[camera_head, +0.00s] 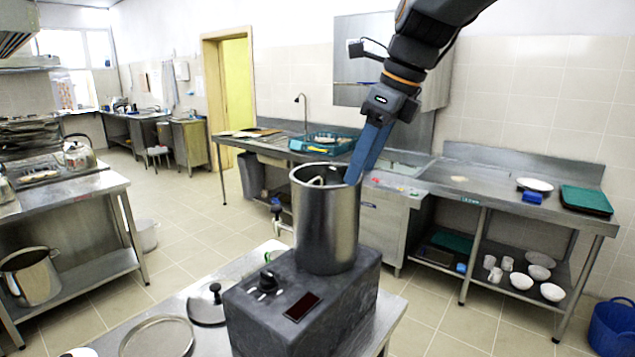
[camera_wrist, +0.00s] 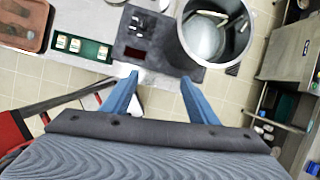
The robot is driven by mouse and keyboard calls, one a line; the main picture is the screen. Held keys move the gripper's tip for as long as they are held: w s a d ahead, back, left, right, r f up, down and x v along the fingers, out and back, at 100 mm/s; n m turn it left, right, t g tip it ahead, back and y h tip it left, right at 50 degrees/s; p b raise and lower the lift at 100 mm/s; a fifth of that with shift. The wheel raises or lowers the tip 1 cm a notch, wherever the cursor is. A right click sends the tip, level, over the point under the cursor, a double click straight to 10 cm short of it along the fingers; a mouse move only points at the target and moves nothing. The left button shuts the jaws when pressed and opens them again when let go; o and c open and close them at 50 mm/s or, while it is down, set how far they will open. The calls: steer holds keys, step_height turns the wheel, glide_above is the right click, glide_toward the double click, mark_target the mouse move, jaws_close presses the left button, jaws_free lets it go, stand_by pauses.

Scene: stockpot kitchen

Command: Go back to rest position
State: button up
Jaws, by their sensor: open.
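My gripper (camera_head: 360,168) reaches down from the top of the head view, beside the right rim of a tall steel stockpot (camera_head: 326,222). In the wrist view my gripper (camera_wrist: 160,92) shows two blue fingers spread apart with nothing between them. The stockpot (camera_wrist: 214,38) also shows there, at the top right beyond the fingers, with a handle or utensil inside. It stands upright on a dark grey cooker block (camera_head: 302,300) with a knob and a small dark display. From these views I cannot tell whether a finger touches the pot rim.
A steel lid (camera_head: 207,304) and a round tray (camera_head: 157,338) lie left of the block. Behind stands a long steel counter (camera_head: 430,182) with a teal crate (camera_head: 322,144). Bowls and cups sit on its lower shelf. Tiled floor (camera_head: 190,235) is free at left.

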steer(key=s+d+f+n+h+b, duration=0.1)
steer(key=s+d+f+n+b, duration=0.1)
steer(key=f+n, duration=0.6)
steer(key=s+d+f+n+h+b, duration=0.1)
steer(key=s+d+f+n+b, duration=0.2)
steer(key=f, duration=1.3)
steer(key=s+d+f+n+g+h+b, duration=0.1)
steer(key=s+d+f+n+b, duration=0.2)
steer(key=f+n, duration=1)
steer(key=s+d, duration=0.2)
steer(key=s, duration=0.3)
steer(key=shift+d, duration=0.3)
